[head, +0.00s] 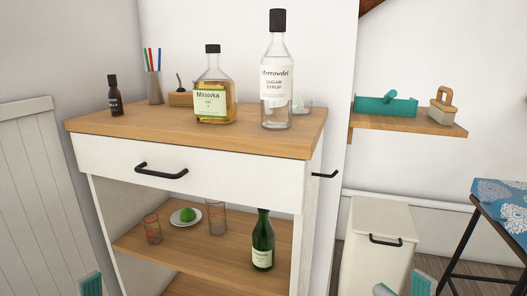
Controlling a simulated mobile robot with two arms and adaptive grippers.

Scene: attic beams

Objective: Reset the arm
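My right gripper (403,289) shows at the bottom edge, right of the cabinet. Its two grey and teal fingertips stand apart with an empty gap between them. The rest of that arm is below the picture. A small teal and pale piece of my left gripper (91,284) shows at the bottom left, in front of the cabinet's left side. Most of it is cut off, so its opening cannot be made out. Neither gripper is seen touching anything.
A white bin (375,250) and a patterned stool (505,200) stand right.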

